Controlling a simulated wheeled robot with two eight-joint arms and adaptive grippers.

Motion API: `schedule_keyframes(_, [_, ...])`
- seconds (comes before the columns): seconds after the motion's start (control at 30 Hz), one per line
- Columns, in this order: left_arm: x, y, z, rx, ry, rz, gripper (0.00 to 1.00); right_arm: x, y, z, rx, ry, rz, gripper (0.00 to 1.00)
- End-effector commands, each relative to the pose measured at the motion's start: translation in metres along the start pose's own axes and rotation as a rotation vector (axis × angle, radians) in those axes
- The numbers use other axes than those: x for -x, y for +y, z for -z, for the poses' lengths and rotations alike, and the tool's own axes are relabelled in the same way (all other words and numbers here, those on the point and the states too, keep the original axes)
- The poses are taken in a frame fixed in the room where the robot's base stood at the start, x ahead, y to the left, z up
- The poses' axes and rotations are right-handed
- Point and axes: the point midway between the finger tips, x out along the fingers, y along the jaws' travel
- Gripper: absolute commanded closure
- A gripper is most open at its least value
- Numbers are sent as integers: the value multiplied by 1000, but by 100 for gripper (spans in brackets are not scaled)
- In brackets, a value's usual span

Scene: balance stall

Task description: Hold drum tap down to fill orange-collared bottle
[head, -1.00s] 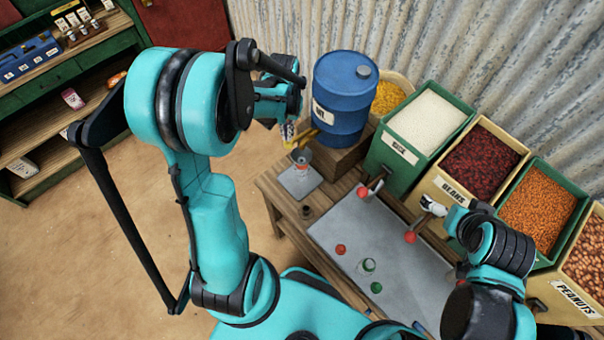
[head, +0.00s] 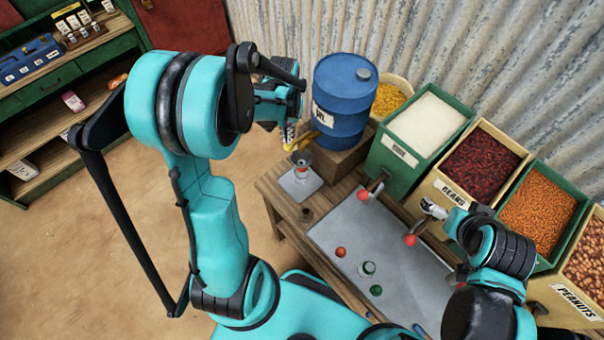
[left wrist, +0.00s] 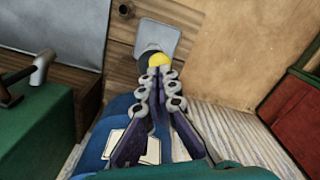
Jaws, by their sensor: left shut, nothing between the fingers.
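The blue drum (head: 342,100) stands on a wooden block at the back of the table. Its yellow tap (head: 302,140) points left over a bottle with an orange collar (head: 302,168) and a grey funnel-like top. The bottle stands upright on a grey plate (head: 291,188). My left gripper (head: 289,138) is shut and empty, its tips at the tap. In the left wrist view, the shut fingers (left wrist: 158,72) cover most of the tap, with a yellow end (left wrist: 158,60) showing just beyond; contact cannot be told. My right gripper (head: 434,209) is beside the beans bin; its jaws are too small to judge.
Bins of rice (head: 400,158), beans (head: 444,190) and peanuts (head: 566,292) line the right. A grey tray (head: 337,220) holds red and green-topped items. A small dark cup (head: 306,214) stands at the table's left edge. Open floor (head: 200,165) lies left.

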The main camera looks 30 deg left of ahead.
Motion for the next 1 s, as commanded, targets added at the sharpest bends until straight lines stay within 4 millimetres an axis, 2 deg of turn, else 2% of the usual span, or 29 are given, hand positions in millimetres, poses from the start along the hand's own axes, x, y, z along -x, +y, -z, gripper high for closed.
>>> schedule_keyframes(0.4, [-1, 0, 0, 0, 0, 0, 100, -1, 0, -1, 0, 0, 0, 0])
schedule_keyframes(0.57, [-18, 0, 0, 0, 0, 0, 100, -14, 0, -10, 0, 0, 0, 0])
schedule_keyframes(0.77, [-52, 0, 0, 0, 0, 0, 100, -39, 0, -28, 0, 0, 0, 0])
schedule_keyframes(1.0, [-46, 0, 0, 0, 0, 0, 100, -34, 0, -24, 0, 0, 0, 0])
